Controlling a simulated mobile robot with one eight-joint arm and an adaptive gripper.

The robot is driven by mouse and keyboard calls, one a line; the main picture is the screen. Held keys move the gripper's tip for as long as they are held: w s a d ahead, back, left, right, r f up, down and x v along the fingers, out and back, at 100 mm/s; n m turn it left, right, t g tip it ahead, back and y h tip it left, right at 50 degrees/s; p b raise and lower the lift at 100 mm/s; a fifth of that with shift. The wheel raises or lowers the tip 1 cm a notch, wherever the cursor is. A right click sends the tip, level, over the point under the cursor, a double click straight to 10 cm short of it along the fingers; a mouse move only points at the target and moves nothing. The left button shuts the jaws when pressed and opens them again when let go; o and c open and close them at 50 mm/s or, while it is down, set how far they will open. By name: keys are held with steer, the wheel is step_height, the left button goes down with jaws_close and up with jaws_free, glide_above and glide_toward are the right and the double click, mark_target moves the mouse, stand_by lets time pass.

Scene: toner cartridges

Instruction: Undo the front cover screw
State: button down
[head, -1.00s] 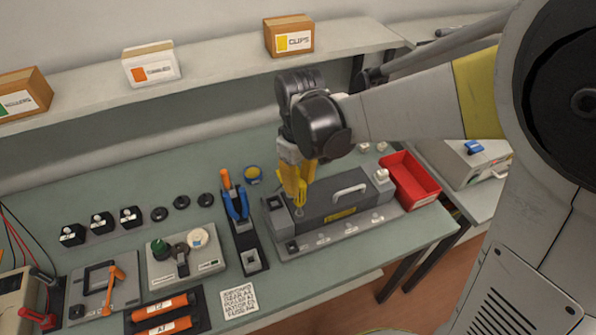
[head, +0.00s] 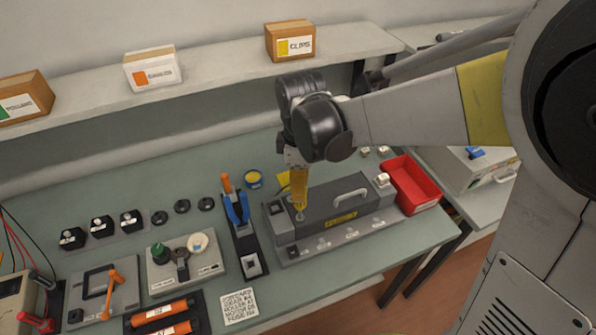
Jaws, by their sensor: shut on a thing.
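The grey cartridge unit (head: 335,217) sits at the right of the bench, with a grey handle (head: 350,193) and a yellow label on its front. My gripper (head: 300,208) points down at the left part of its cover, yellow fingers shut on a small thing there. The screw is mostly hidden by the fingertips; I take the small round grey piece at the tips to be the screw head (head: 300,216).
A red bin (head: 412,186) stands right of the unit. A black stand with blue-handled pliers and an orange-handled tool (head: 240,215) is close on the left. A shelf with boxes (head: 290,41) runs behind. Knobs and fixtures fill the left of the bench.

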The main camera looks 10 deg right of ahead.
steer(key=shift+r, duration=0.3)
steer(key=m, duration=1.7)
steer(key=shift+m, duration=0.3)
steer(key=m, duration=0.6)
steer(key=shift+b, duration=0.3)
